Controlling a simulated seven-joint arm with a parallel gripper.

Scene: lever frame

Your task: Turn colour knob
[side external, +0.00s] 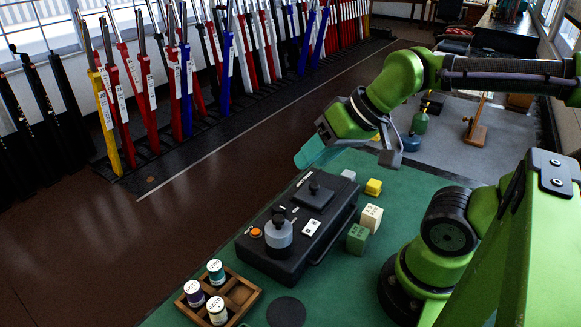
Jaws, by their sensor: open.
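A black control box (300,229) lies on the green mat (330,290). On its near left part stands a large grey round knob (278,234), with a small orange button (256,233) beside it. A small dark knob (314,188) sits on a raised black plate at the box's far end. A white plate (311,228) lies on the right part of the top. I cannot tell from the picture which knob is the colour knob. My gripper (345,163) is open and empty, above and beyond the far end of the box, touching nothing. One finger looks teal.
White, yellow (373,187), cream (371,217) and green (357,239) blocks stand right of the box. A wooden tray (240,300) with labelled spools and a black disc (286,312) lie at the front. Tall coloured levers (186,90) stand in rows behind, across the brown floor.

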